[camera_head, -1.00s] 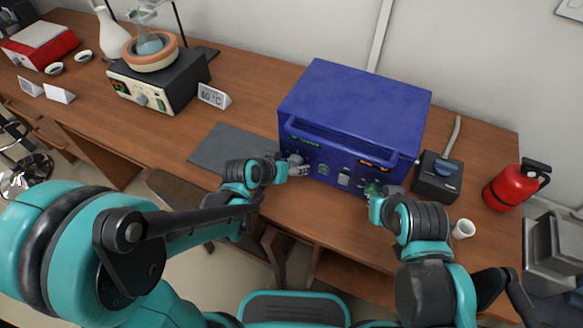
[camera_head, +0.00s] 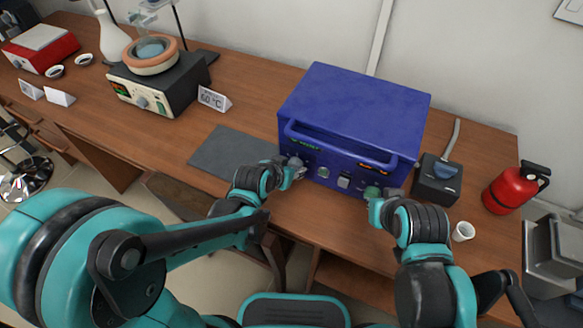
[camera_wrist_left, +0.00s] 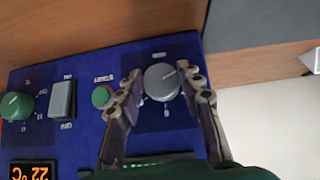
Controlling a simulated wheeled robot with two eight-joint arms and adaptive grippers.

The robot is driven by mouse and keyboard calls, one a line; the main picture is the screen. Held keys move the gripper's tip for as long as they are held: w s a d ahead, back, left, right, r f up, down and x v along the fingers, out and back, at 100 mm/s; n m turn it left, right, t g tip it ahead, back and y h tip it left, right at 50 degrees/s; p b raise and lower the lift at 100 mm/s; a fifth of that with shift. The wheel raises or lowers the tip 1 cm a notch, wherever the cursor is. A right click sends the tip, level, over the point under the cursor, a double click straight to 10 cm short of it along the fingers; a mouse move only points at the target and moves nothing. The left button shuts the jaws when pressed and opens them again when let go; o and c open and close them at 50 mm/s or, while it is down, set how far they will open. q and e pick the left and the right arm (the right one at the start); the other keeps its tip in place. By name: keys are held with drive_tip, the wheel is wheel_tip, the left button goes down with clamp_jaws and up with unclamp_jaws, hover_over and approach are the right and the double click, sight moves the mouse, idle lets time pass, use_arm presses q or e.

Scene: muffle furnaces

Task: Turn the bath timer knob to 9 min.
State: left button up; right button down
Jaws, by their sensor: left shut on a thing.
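A blue furnace-like box (camera_head: 352,105) stands on the bench, with knobs and buttons along its front panel. In the left wrist view its panel (camera_wrist_left: 75,140) shows upside down, with a grey round knob (camera_wrist_left: 162,84) that has a pale pointer line and a "0" mark beside it. My left gripper (camera_head: 299,169) is at the left end of this panel. In the left wrist view its two fingers (camera_wrist_left: 160,76) are on either side of the grey knob, shut on it. My right gripper (camera_head: 374,197) is by the panel's right end, near a green knob (camera_wrist_left: 15,106); its fingers are unclear.
A black heating device (camera_head: 160,85) with a flask stands left, beside a "60 °C" card (camera_head: 214,99). A grey mat (camera_head: 228,153) lies left of the blue box. To its right are a black switch box (camera_head: 437,180), a white cup (camera_head: 463,232) and a red canister (camera_head: 514,188).

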use_arm(q)
drive_tip(key=shift+s+d+m+t+y, duration=0.15)
drive_tip(key=shift+m+t+y, duration=0.75)
drive_tip(key=shift+y, duration=0.9)
drive_tip(key=o, duration=1.2)
drive_tip(key=shift+c, duration=0.2)
drive_tip(key=v, duration=1.2)
drive_tip(key=shift+d, duration=0.15)
